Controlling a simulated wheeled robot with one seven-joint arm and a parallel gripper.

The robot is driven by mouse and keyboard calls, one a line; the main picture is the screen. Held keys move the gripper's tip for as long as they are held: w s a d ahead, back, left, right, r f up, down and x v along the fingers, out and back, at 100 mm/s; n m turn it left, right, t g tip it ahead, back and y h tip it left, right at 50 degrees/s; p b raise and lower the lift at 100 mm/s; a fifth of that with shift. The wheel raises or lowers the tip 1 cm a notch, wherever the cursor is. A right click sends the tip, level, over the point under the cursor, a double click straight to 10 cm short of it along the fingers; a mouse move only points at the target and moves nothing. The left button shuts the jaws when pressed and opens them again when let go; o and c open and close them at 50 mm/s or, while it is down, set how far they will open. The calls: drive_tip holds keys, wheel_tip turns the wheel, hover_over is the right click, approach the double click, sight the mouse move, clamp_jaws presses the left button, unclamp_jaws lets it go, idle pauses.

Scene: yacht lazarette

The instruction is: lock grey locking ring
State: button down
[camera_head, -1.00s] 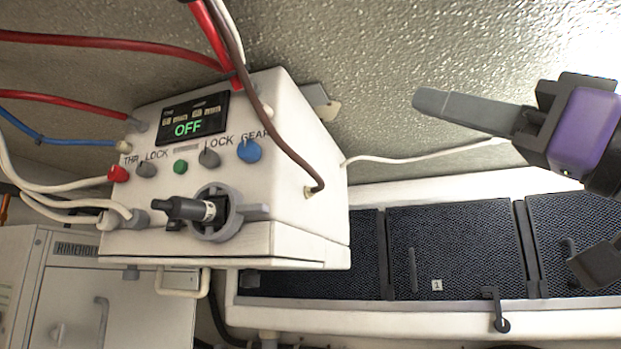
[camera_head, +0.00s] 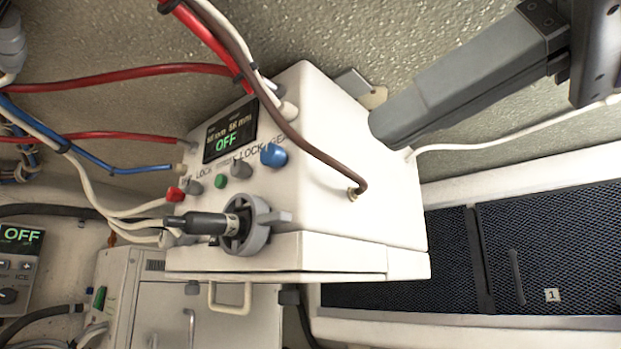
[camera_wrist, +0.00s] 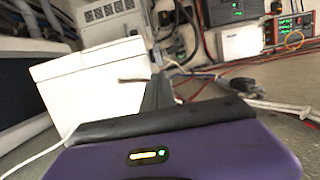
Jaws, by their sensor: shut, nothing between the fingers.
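The grey locking ring (camera_head: 262,238) sits on the lower front of the white control box (camera_head: 330,225), with its lug pointing right. A black plug (camera_head: 205,223) with a pale band sticks out to the left from the ring's middle; I cannot tell how deep it sits. My gripper (camera_head: 378,122) is shut and empty, its fingertips by the box's upper right edge, well apart from the ring. I cannot tell whether it touches the box. In the wrist view the shut fingers (camera_wrist: 158,90) point towards a white box (camera_wrist: 92,82); the ring does not show there.
A brown cable (camera_head: 315,150) loops from above into the box's right side. Red cables (camera_head: 120,75) and a blue cable (camera_head: 110,160) run left. The display (camera_head: 230,130) reads OFF. Dark mesh panels (camera_head: 550,245) lie lower right.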

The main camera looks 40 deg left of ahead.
sight(300, 185)
drive_tip(key=p+x, duration=0.2)
drive_tip(key=x, duration=0.8)
drive_tip(key=shift+w, duration=0.1)
drive_tip(key=shift+w+f, duration=0.1)
idle(0.5)
drive_tip(key=shift+d+y, duration=0.1)
drive_tip(key=shift+y, duration=0.2)
